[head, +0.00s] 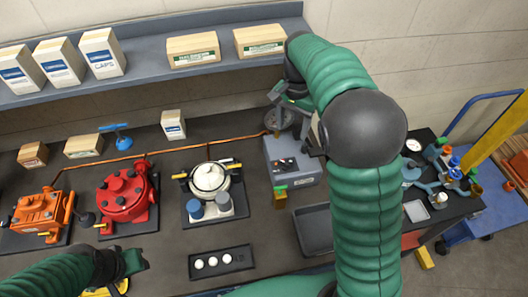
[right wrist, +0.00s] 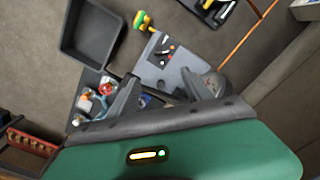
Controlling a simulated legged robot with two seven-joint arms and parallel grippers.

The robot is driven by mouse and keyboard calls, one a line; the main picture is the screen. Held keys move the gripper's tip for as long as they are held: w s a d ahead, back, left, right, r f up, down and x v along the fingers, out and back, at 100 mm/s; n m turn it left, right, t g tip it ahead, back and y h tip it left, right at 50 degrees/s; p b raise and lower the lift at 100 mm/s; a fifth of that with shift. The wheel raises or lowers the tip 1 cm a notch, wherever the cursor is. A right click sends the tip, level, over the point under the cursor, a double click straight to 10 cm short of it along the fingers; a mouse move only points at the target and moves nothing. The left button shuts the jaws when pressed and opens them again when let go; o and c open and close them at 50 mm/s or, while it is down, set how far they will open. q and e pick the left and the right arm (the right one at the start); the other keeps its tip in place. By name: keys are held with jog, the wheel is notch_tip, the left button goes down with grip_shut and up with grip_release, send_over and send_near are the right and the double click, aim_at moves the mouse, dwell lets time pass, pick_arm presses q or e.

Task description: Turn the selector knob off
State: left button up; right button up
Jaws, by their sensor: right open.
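The grey control box (head: 306,178) stands on the bench right of the white motor. A black panel (head: 285,165) with small controls is on its top; in the right wrist view this panel (right wrist: 166,54) shows red and pale marks. Which control is the selector knob, and its setting, are too small to tell. My right gripper (head: 287,97) is open above the back of the box, apart from the panel. Its two fingers (right wrist: 160,75) spread over the box in the wrist view. My left gripper (head: 135,261) is at lower left, far from the box; its jaws are unclear.
An orange motor (head: 38,211), a red motor (head: 126,193) and a white motor (head: 209,178) stand left of the box. An empty dark tray (head: 314,230) lies in front of it. A yellow-green part (head: 280,198) is at its front left. The shelf (head: 150,76) overhangs behind.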

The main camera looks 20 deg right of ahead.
jog(key=p, duration=0.1)
send_near(285, 162)
jog(key=f, duration=0.3)
jog(key=f+p, duration=0.1)
jog(key=f, duration=0.5)
jog(key=shift+d, duration=0.35)
jog(key=shift+a+r, duration=0.1)
jog(key=shift+a, duration=0.55)
jog(key=shift+c, duration=2.4)
jog(key=shift+d, duration=0.25)
jog(key=c, duration=0.7)
pick_arm(q)
jog(key=shift+s+a+r, duration=0.15)
jog(key=shift+a+r, duration=0.25)
jog(key=shift+r, duration=0.2)
jog(key=shift+s+a+r, duration=0.1)
jog(key=shift+a+r, duration=0.25)
jog(key=shift+r, duration=0.25)
pick_arm(e)
jog(key=shift+r, duration=0.1)
grip_shut()
